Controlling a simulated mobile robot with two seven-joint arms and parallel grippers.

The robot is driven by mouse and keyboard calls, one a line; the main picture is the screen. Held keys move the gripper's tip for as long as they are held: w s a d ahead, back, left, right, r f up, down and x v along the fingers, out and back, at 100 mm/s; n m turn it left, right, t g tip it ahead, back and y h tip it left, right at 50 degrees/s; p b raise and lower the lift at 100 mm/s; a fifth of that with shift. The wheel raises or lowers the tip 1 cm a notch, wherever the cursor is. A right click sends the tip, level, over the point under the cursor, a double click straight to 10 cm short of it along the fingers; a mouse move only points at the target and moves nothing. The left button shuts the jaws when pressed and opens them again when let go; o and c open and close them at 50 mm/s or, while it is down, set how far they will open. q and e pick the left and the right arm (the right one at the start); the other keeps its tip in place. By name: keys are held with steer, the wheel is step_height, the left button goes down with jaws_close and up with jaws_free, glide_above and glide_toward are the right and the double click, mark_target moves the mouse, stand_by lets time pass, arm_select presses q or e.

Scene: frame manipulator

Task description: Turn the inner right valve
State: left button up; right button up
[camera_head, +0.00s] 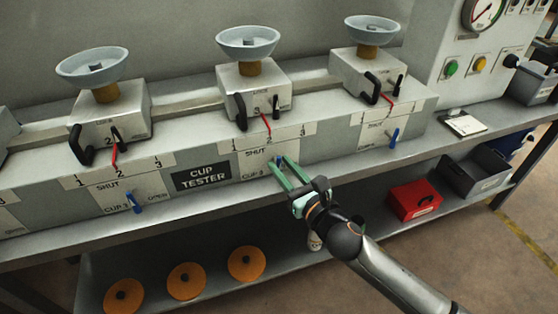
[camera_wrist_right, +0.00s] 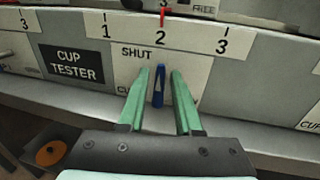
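The blue valve handle (camera_wrist_right: 158,88) to the right of the CUP TESTER sign stands upright on a white label, below the word SHUT. In the head view, only a bit of this blue handle (camera_head: 280,161) shows at the fingertips. My right gripper (camera_wrist_right: 160,74) is open, with one green finger on each side of the handle and small gaps between. In the head view, my right gripper (camera_head: 282,163) reaches the front panel from the lower right. Whether the fingertips touch the panel cannot be told. My left gripper is not in view.
Other blue handles show on the left label (camera_head: 133,202) and right label (camera_head: 394,137). The CUP TESTER sign (camera_head: 202,176) is left of the gripper. Cup stations with black and red levers stand above. A red box (camera_head: 414,200) and orange discs (camera_head: 246,263) are on the lower shelf.

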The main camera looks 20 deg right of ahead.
steer(key=shift+x, duration=0.95)
jaws_close()
